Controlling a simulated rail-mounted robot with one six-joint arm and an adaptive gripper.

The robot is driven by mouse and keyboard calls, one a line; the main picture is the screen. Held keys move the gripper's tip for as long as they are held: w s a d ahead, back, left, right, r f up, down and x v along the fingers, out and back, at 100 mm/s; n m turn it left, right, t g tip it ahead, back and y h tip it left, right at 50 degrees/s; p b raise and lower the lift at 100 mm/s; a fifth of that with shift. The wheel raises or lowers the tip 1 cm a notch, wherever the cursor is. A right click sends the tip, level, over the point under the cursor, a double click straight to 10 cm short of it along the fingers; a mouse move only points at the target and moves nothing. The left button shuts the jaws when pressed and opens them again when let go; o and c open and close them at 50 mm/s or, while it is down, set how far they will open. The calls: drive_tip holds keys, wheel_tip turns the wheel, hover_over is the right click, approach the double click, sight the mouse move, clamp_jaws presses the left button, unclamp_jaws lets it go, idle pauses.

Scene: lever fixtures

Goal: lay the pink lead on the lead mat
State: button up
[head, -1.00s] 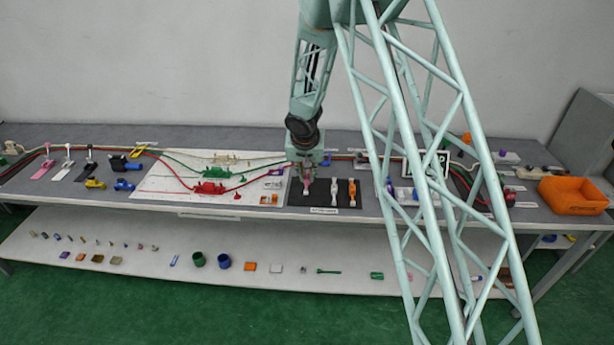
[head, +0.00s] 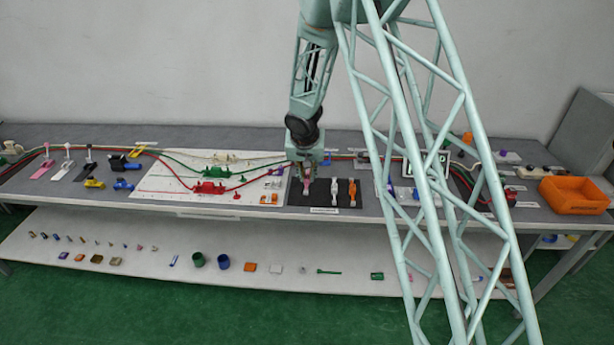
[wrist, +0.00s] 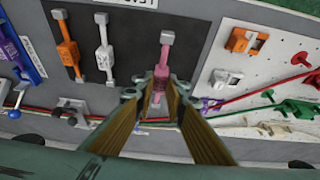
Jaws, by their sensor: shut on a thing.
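The pink lead (wrist: 161,72) is between my gripper's fingers in the wrist view, its grey end pointing away from me. My gripper (wrist: 158,98) is shut on it. In the head view the pink lead (head: 307,188) shows below my gripper (head: 306,178), over the left part of the dark lead mat (head: 321,198). The mat (wrist: 132,45) also shows in the wrist view. I cannot tell whether the lead touches the mat. A white lead (head: 334,191) and an orange lead (head: 352,191) lie side by side on the mat, right of the pink one.
A white board with a red fixture (head: 209,187) and cables is left of the mat. Blue and purple parts are right of the mat. An orange bin (head: 572,195) stands at the table's right end.

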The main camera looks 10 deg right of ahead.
sight(307, 182)
drive_tip(key=shift+f+b, duration=2.05)
drive_tip(key=shift+b, duration=0.75)
idle(1.5)
drive_tip(key=o, duration=0.9)
drive_tip(key=shift+o, duration=0.6)
drive_tip(key=o, duration=0.3)
drive_tip(key=shift+r, duration=0.2)
drive_tip(key=shift+r+p, duration=2.3)
drive_tip(key=shift+r, duration=1.05)
